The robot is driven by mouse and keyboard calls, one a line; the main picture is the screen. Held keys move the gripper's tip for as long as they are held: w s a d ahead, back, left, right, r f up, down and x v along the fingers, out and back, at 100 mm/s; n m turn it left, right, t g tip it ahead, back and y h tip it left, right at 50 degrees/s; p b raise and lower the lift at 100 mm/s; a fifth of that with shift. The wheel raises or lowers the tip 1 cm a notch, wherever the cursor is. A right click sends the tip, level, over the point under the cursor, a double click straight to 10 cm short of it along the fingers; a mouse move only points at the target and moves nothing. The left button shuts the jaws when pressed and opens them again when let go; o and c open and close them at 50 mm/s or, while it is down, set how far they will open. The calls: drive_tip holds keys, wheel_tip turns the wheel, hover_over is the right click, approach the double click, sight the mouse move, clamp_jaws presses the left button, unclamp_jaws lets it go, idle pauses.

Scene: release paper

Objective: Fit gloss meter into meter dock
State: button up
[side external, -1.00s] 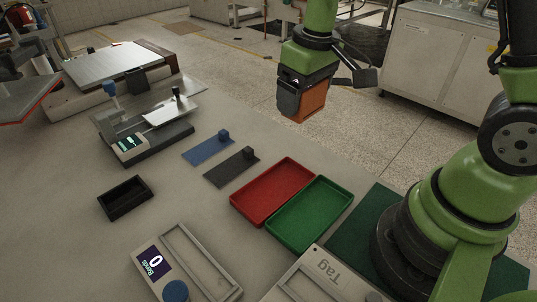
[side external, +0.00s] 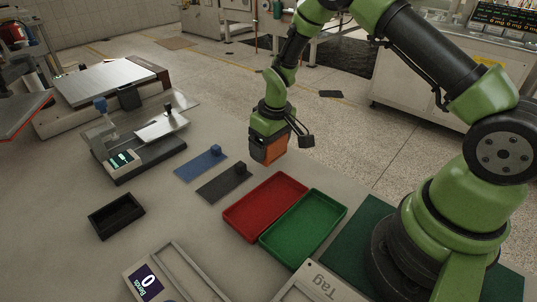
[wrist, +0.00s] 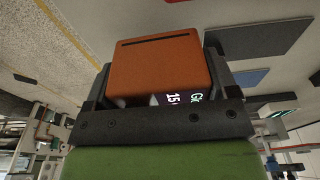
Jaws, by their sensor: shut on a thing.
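The gloss meter, an orange block (side external: 275,152), is held in my gripper (side external: 262,150), which is shut on it. It is in the air beyond the red tray in the side view. In the wrist view the orange meter (wrist: 160,68) sits between the dark fingers, with part of a display reading "15" below its orange face. The meter dock looks to be the small black open-topped box (side external: 116,216) on the table at left; it appears empty. My gripper is well to the right of it and apart from it.
A red tray (side external: 232,222) and a green tray (side external: 335,210) stand side by side at centre. A blue plate (side external: 196,167) and a dark plate (side external: 218,187), each with a small block, lie left of them. A bench device (side external: 150,160) stands behind the black box.

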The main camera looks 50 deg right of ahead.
sight(270, 154)
drive_tip(key=shift+f, duration=1.35)
drive_tip(key=shift+f, duration=0.2)
drive_tip(key=o, duration=1.1)
drive_tip(key=shift+r, duration=0.1)
